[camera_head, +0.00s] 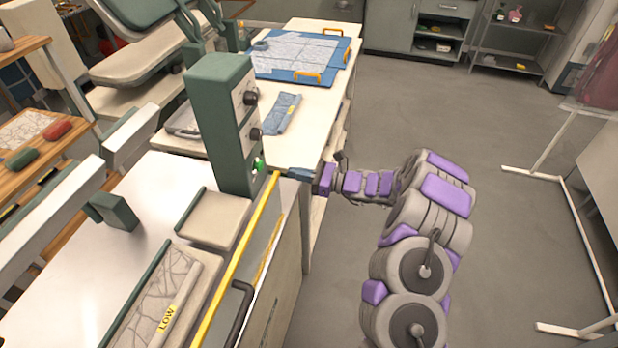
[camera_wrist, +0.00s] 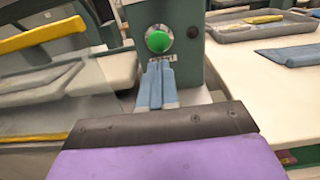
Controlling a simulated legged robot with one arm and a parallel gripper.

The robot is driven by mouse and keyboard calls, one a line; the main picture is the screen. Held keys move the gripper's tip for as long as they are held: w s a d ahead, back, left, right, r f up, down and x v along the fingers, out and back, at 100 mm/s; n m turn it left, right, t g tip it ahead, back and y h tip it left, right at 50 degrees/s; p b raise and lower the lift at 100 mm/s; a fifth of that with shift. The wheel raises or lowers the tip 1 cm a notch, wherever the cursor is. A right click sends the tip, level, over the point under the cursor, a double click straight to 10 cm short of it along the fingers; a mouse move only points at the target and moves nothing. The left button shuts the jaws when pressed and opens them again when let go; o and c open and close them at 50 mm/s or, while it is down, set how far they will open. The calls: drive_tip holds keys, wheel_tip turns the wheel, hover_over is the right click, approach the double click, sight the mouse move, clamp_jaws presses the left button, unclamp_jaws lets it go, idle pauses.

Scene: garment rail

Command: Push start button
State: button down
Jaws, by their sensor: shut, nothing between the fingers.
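The green start button (camera_head: 259,165) is on the lower side of a dark green control post (camera_head: 217,110), below two black knobs. In the wrist view the round green button (camera_wrist: 159,39) shows just past the fingertips, at upper middle. My gripper (camera_head: 290,173) is shut and empty, its blue-grey fingers pointing at the post from the right. In the wrist view the closed fingers (camera_wrist: 158,68) end just below the button, over a small label. Whether the tips touch the post cannot be told.
A yellow bar (camera_head: 240,255) runs along the machine's front edge beside the post. A black handle (camera_head: 238,300) sits below it. Behind is a white table (camera_head: 310,115) with a blue board (camera_head: 300,55) and folded cloth. The grey floor at right is open, with a white rack frame (camera_head: 550,150).

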sight(263, 167)
drive_tip(key=b+x, duration=0.1)
drive_tip(key=x, duration=0.6)
drive_tip(key=shift+a+f+b, duration=0.15)
drive_tip(key=shift+a+b, duration=0.15)
drive_tip(key=shift+w+a, duration=0.1)
